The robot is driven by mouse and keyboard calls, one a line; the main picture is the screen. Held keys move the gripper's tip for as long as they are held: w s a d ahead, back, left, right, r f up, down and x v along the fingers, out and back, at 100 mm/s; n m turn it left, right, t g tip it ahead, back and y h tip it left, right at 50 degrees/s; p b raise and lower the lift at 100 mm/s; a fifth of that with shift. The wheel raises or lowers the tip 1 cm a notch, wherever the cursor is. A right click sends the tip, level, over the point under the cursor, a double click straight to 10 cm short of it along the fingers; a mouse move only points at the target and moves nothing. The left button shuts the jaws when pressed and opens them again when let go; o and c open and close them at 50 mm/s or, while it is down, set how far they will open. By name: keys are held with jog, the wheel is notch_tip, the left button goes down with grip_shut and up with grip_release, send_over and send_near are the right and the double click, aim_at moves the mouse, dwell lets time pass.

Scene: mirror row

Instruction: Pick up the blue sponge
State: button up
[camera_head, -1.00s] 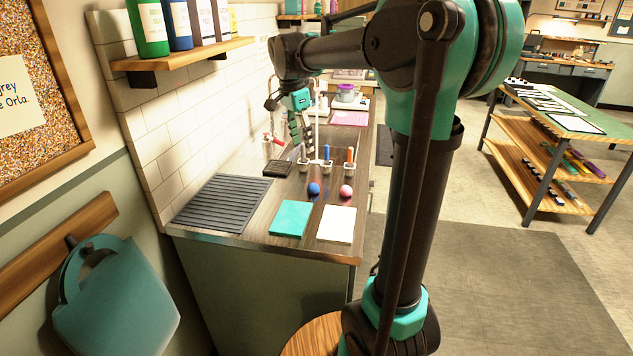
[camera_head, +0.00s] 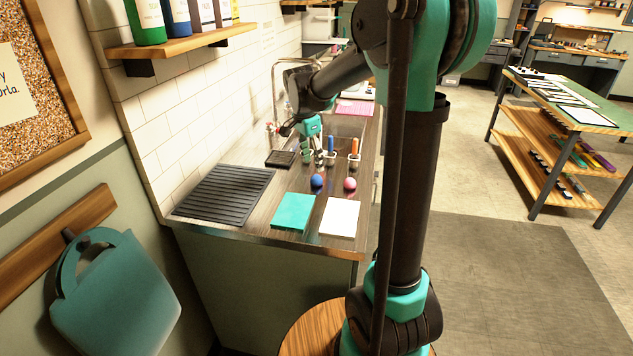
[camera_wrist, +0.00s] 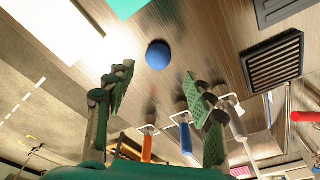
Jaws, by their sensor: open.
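The blue sponge (camera_head: 317,181) is a small round blue ball on the dark counter, left of a pink ball (camera_head: 349,184). In the wrist view the blue sponge (camera_wrist: 158,55) lies ahead of my gripper's fingers, nearly centred between them and apart from both. My gripper (camera_head: 318,157) is just behind the sponge in the head view, pointing down at the counter, with its tips partly lost among the holders there. In the wrist view my gripper (camera_wrist: 157,78) has its two green-padded fingers spread wide, with nothing held.
Tools with blue (camera_head: 331,143) and orange (camera_head: 354,146) handles stand in holders close to my gripper. A teal sheet (camera_head: 293,211) and white sheet (camera_head: 339,217) lie at the counter's front. A ribbed black mat (camera_head: 225,193) and small dark tray (camera_head: 281,158) are left. A tiled wall borders the counter.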

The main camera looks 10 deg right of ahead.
aim_at(316, 177)
jog(key=shift+w+d+f, duration=0.1)
jog(key=shift+d+f, duration=0.1)
jog(key=shift+f, duration=0.75)
jog(key=shift+s+d+f, duration=0.1)
jog(key=shift+d+f, duration=0.05)
jog(key=shift+f, duration=0.85)
jog(key=shift+w+d+f, duration=0.1)
jog(key=shift+d+f, duration=0.1)
jog(key=shift+f, duration=0.75)
jog(key=shift+c, duration=0.2)
jog(key=c, duration=0.8)
